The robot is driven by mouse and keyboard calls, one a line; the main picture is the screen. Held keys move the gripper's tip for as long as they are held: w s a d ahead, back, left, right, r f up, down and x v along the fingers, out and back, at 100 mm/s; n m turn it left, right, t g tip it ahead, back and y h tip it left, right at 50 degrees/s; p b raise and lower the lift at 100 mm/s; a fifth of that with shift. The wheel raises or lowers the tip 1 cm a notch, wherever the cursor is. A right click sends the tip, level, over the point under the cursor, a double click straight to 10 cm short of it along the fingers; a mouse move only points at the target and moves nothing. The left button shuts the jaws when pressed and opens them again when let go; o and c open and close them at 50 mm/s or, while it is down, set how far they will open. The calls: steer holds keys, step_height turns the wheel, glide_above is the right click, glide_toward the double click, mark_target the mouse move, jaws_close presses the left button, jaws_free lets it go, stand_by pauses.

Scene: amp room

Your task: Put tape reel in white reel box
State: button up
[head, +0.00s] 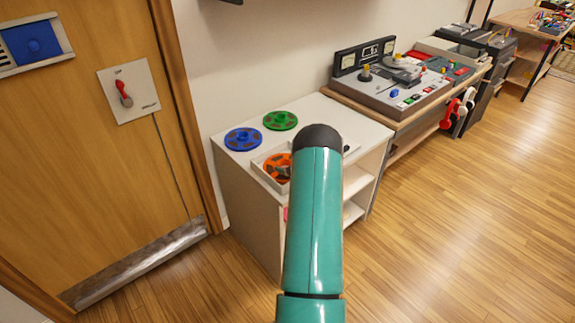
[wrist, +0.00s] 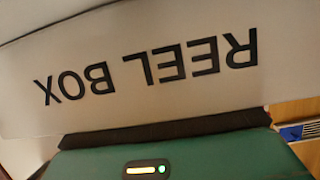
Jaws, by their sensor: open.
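An orange tape reel (head: 272,160) lies flat within the walls of the white reel box (head: 259,170) on the white cabinet. My teal arm hides the right part of both. A small grey-dark part, probably of my gripper (head: 284,171), shows over the reel. In the wrist view, a white wall of the reel box (wrist: 150,80) fills the upper picture, with "REEL BOX" upside down. My gripper's teal body (wrist: 170,155), with its dark edge and lit indicator, is close to it. The fingertips are not clearly seen, and nothing is visible in their hold.
A blue reel (head: 243,139) and a green reel (head: 281,120) lie behind the box on the white cabinet (head: 240,187). A tape machine (head: 400,80) stands on the desk to the right. A wooden door (head: 90,150) is at left. The floor at right is clear.

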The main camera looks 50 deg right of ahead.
steer(key=v, duration=1)
steer(key=shift+s+r, duration=0.1)
steer(key=shift+s, duration=0.3)
steer(key=w+a+r+g+h, duration=0.15)
steer(key=w+a+r, duration=0.3)
steer(key=r, duration=0.45)
steer(key=w+a+r+h, duration=0.2)
steer(key=w+a+r, duration=0.2)
steer(key=w+r, duration=0.3)
steer(key=a+r+g, duration=0.2)
steer(key=a+r, duration=0.9)
steer(key=a, duration=0.3)
steer(key=s+a+r+n+g+y, duration=0.1)
steer(key=s+a+y, duration=0.1)
steer(key=s+a, duration=0.5)
steer(key=s+a+g+y, duration=0.1)
steer(key=s+a, duration=0.6)
steer(key=a, duration=0.8)
steer(key=s+a+r+n+g+y, duration=0.1)
steer(key=s+a+g+y, duration=0.1)
steer(key=s+a, duration=0.6)
steer(key=a+y, duration=0.1)
steer(key=a, duration=0.2)
steer(key=shift+a+r+n, duration=0.3)
steer(key=shift+a, duration=0.05)
steer(key=shift+y, duration=0.25)
steer(key=shift+c, duration=0.2)
